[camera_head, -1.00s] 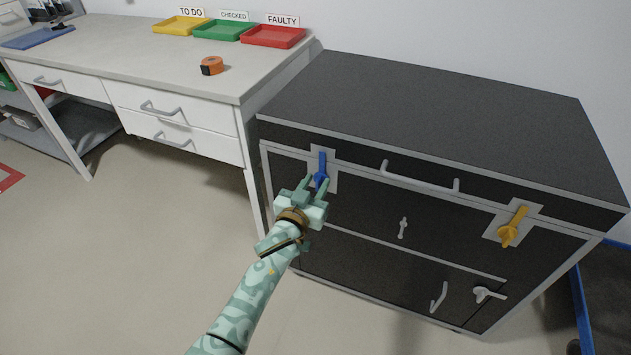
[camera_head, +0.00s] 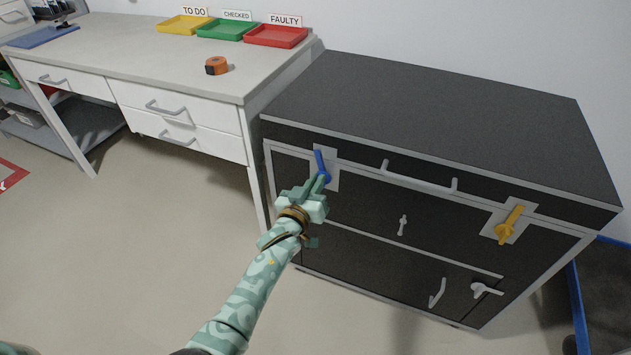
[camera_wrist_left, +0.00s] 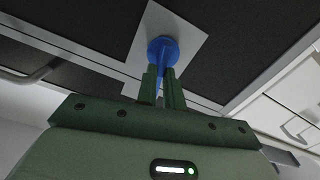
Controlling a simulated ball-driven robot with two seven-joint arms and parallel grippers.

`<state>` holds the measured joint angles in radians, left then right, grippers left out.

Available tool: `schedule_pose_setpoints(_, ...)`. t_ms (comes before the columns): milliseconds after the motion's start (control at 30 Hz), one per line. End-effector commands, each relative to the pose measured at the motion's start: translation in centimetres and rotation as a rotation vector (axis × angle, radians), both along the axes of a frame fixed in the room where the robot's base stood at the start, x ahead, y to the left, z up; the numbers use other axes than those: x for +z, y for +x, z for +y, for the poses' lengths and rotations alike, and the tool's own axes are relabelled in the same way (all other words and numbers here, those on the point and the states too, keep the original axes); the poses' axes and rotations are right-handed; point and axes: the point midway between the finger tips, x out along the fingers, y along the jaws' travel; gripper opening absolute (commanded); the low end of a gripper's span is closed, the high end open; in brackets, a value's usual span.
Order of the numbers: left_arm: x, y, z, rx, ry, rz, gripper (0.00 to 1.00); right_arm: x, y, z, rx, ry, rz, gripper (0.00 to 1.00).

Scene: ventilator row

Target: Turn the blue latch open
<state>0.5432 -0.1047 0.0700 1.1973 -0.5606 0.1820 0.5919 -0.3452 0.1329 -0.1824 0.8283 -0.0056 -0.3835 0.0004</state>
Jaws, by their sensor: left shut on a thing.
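The blue latch (camera_head: 319,162) sits on a grey plate (camera_head: 332,180) at the upper left of the black cabinet's front. In the left wrist view the fingers (camera_wrist_left: 161,88) are close together on the latch's handle, just beside the round blue hub (camera_wrist_left: 163,50). The fingers hide part of the handle. My right gripper is not in view.
The black cabinet (camera_head: 440,120) also has a yellow latch (camera_head: 509,226) at its right and a grey bar handle (camera_head: 418,181) between. A white desk (camera_head: 130,55) with coloured trays and an orange tape measure (camera_head: 216,66) stands to the left. The floor in front is clear.

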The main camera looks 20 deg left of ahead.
Motion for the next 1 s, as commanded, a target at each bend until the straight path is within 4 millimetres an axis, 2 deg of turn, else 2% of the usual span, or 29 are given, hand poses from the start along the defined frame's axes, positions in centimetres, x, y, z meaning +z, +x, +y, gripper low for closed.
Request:
schedule_pose_setpoints(133,0.2,0.0,0.3,0.001,-0.136,0.006,0.0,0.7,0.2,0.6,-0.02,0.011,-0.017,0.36)
schedule_pose_setpoints(400,-0.1,0.0,0.7,0.0,-0.393,0.015,0.0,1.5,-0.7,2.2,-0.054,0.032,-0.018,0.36)
schedule_pose_setpoints(1000,-1.4,-0.1,1.3,0.002,-0.957,0.037,0.0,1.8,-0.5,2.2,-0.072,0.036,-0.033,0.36)
